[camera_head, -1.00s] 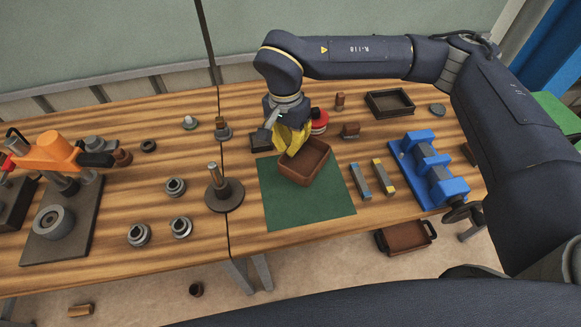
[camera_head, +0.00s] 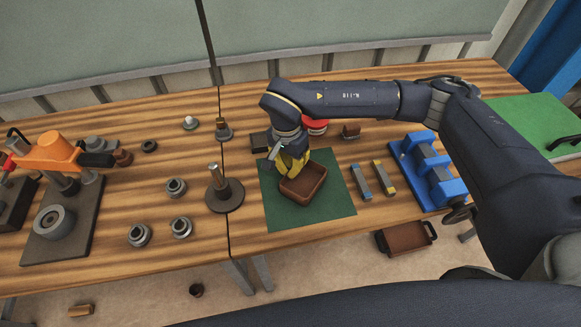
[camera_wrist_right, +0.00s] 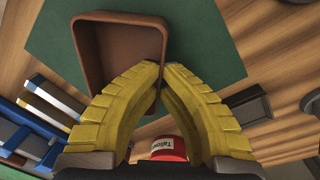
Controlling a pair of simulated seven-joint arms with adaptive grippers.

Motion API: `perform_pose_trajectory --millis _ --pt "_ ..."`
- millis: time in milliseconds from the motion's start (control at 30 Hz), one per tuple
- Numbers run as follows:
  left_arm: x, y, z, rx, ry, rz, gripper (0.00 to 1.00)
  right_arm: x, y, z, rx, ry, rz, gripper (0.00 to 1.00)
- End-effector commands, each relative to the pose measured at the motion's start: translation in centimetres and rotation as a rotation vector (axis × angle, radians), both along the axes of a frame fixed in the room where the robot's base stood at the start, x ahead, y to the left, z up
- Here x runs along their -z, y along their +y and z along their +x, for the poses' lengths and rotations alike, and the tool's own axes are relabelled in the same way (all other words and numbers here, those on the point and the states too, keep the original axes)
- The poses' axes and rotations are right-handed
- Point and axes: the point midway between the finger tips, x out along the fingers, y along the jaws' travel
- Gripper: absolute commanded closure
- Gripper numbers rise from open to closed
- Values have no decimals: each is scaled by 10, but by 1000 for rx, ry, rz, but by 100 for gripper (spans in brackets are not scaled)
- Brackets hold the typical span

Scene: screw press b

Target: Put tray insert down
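The tray insert is a brown open-topped tray (camera_head: 303,187), over the middle of the green mat (camera_head: 320,213). It fills the upper left of the right wrist view (camera_wrist_right: 122,52). My right gripper (camera_head: 290,173) has yellow ribbed fingers that meet at one wall of the tray, one finger on its inner side, and pinch it (camera_wrist_right: 163,72). The tray looks close to level and very near the mat. I cannot tell whether it touches it. My left gripper is not in view.
A red tin (camera_head: 315,127) and a dark box (camera_head: 260,143) stand behind the mat. Two small bars (camera_head: 361,182) and a blue vise (camera_head: 432,175) are to its right. A round base with a post (camera_head: 224,194) is to its left. The mat's front is bare.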

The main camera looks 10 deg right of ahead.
Motion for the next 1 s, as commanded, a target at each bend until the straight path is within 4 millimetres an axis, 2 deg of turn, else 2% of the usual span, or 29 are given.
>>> perform_pose_trajectory --millis 333,600,867,1000 --pt "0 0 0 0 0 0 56 2 0 1 0 -1 0 100" --pt "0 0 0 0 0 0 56 2 0 1 0 -1 0 73" --pt "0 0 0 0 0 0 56 1 0 1 0 -1 0 73" --pt "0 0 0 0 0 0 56 -9 0 2 0 -4 0 73"
